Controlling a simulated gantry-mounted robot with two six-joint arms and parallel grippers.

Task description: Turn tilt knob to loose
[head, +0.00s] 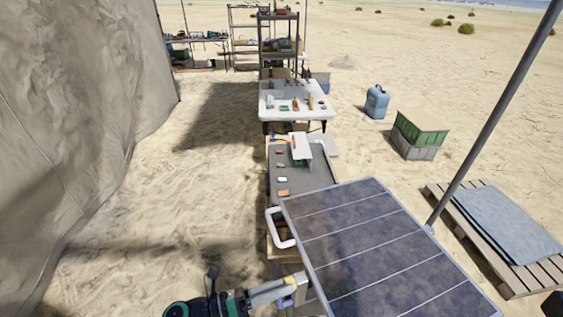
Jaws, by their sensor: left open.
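A large dark tilted solar panel (375,235) with pale dividing lines fills the lower right of the head view. A white loop handle (280,228) sticks out at its upper left corner. I cannot make out the tilt knob or its setting; it may be hidden by the panel or the gripper. My left gripper (301,287) is at the panel's lower left edge, close to it. It is open, and its fingers are partly hidden. I cannot tell whether it touches anything. My right gripper is not in view.
Beyond the panel stands a bench with a grey top (290,205) and small coloured pieces. Behind it are a white table (295,95) and shelves (279,45). A grey pole (495,110) and a pallet (470,222) stand right.

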